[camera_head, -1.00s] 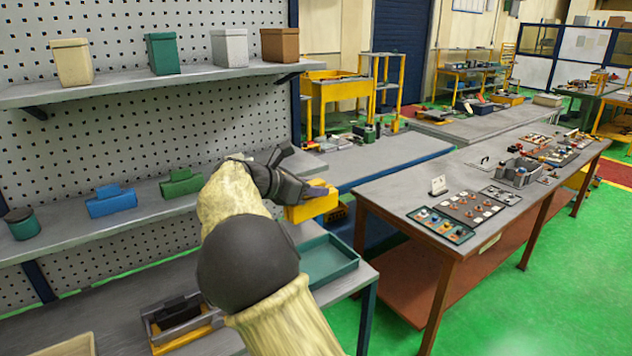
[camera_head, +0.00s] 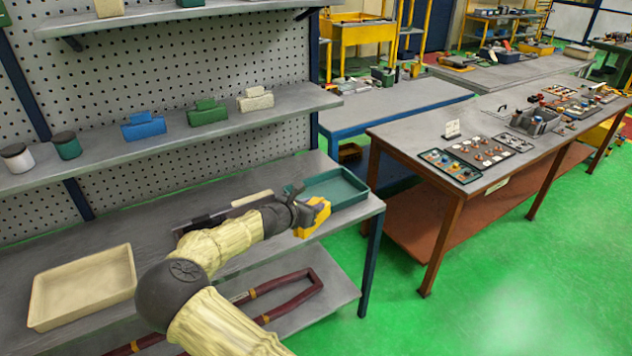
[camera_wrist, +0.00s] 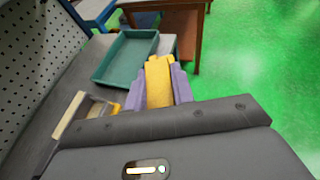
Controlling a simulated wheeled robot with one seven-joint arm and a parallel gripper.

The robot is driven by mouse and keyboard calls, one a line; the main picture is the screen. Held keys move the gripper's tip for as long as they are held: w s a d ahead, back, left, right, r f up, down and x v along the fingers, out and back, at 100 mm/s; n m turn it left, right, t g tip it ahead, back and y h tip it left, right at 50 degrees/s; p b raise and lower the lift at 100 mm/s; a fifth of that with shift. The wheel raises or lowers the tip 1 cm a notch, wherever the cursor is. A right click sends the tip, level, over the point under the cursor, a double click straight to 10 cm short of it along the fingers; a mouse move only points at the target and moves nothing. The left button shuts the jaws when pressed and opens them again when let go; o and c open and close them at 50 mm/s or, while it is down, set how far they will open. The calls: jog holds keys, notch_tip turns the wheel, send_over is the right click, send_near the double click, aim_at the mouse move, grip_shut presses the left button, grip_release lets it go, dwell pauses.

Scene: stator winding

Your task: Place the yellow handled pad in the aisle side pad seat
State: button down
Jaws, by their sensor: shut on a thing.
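My gripper (camera_head: 301,212) is shut on the yellow handled pad (camera_head: 316,218). It holds the pad over the front edge of the grey bench, in front of the green tray. In the wrist view the yellow pad (camera_wrist: 158,78) sits between two purple-grey fingers. A fixture (camera_head: 203,219) with dark parts and a pale block (camera_head: 252,197) stands on the bench left of my gripper, partly hidden by my arm. In the wrist view the fixture's pale block (camera_wrist: 70,115) and a bit of yellow show left of the fingers. I cannot make out the aisle side pad seat.
An empty green tray (camera_head: 358,191) lies just behind the held pad. A cream tray (camera_head: 128,262) lies at the bench's left. Blue (camera_head: 144,132), green (camera_head: 208,118) and white handled pads (camera_head: 256,104) stand on the shelf above. A brown table (camera_head: 415,137) stands right, across green floor.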

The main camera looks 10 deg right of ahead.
jog(key=s+f+n+t+y, duration=0.2)
jog(key=s+f+n+y, duration=0.1)
jog(key=f, duration=0.5)
jog(key=s+f+n+t+y, duration=0.1)
jog(key=s+f+n+y, duration=0.1)
jog(key=f, duration=0.7)
jog(key=s+d+n+t+y, duration=0.1)
jog(key=s+d+n+y, duration=0.3)
jog(key=s, duration=0.6)
jog(key=shift+s+d+f+y, duration=0.2)
jog(key=shift+s+d+y, duration=0.1)
jog(key=shift+d, duration=0.2)
